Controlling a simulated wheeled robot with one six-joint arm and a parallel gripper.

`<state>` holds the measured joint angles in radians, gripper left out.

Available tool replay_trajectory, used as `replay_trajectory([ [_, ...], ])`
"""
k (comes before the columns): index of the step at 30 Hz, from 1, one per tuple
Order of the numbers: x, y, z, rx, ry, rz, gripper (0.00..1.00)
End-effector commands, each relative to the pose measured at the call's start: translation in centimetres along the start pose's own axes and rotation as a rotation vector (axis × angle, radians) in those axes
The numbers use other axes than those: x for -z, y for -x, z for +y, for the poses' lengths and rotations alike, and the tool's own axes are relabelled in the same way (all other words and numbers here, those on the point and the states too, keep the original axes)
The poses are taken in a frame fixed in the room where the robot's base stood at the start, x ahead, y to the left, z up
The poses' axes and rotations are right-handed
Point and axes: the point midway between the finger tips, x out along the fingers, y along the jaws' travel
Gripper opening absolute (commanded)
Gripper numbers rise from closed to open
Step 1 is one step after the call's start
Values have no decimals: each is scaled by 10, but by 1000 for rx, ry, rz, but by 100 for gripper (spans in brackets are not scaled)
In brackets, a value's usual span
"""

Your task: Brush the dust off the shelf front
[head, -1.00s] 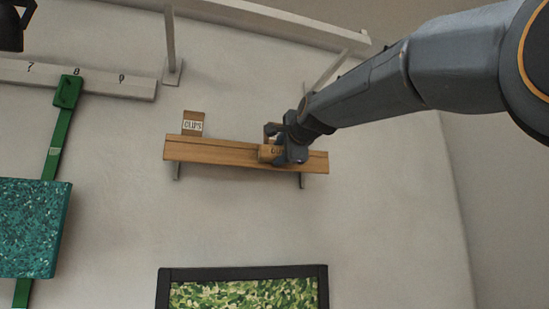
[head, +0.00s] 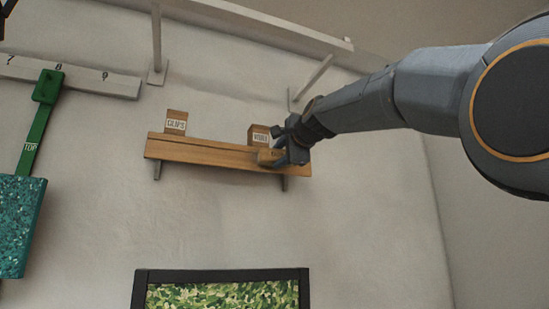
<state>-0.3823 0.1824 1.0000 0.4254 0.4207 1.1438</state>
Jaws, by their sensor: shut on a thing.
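The wooden shelf (head: 200,151) is fixed to the wall in the middle of the head view, its long front edge facing me. My gripper (head: 277,153) is at the right part of the shelf front, shut on a small wooden-coloured block (head: 266,156), which looks like the brush. The block overlaps the shelf front in the picture; I cannot tell whether it touches. Its bristles are not clear, and the jaws hide part of it. I cannot make out dust on the shelf front at this size.
A box labelled CLIPS (head: 175,122) stands on the shelf's left part. A second labelled box (head: 258,135) stands close behind my gripper. A dark-framed green picture (head: 222,275) hangs below. A green strap (head: 34,130) and teal panel (head: 18,225) are at left.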

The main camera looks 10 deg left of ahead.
Motion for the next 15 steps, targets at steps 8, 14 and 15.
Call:
replay_trajectory([
  [8, 19, -2, 3, -2, 0, 2, 16],
  [14, 27, -2, 3, -2, 0, 4, 16],
  [15, 30, -2, 3, -1, -1, 4, 16],
])
